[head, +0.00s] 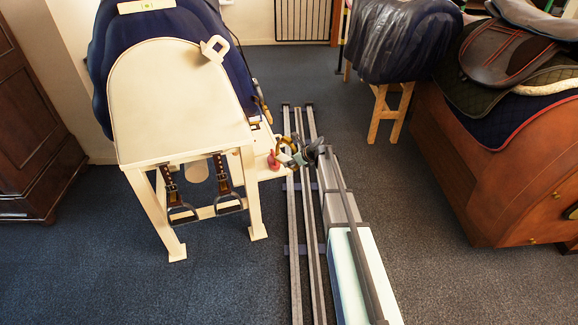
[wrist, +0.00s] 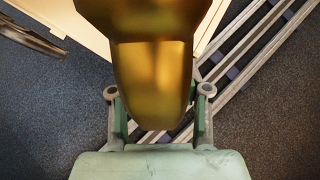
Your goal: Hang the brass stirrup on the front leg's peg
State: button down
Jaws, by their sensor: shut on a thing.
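The brass stirrup (wrist: 152,75) fills the upper middle of the wrist view, between the two fingers of my gripper (wrist: 158,98). My gripper is shut on it. In the head view my gripper (head: 294,158) is small, with the brass stirrup (head: 286,142) at its tip, right of the cream saddle stand (head: 180,95). The stand's near right leg (head: 252,195) is left of my gripper and apart from it. I cannot make out a peg on the leg. The stirrup's far part is hidden in the wrist view.
Two dark stirrups (head: 182,214) hang on straps at the stand's near end. A small red object (head: 273,162) sits on the cream base near my gripper. Floor rails (head: 293,240) run alongside. A wooden cabinet (head: 490,185) with saddles stands at right. Carpet in front is clear.

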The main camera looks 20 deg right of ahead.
jog(key=shift+w+f, duration=0.15)
jog(key=shift+w, duration=0.1)
jog(key=shift+a, duration=0.25)
jog(key=a+f+b, duration=0.2)
jog(key=a+b, duration=0.1)
jog(key=a, duration=0.7)
jog(key=shift+s, duration=0.3)
dwell(0.6)
jog(key=shift+a+f, duration=0.1)
dwell(0.6)
jog(key=shift+c, duration=2.2)
grip_release()
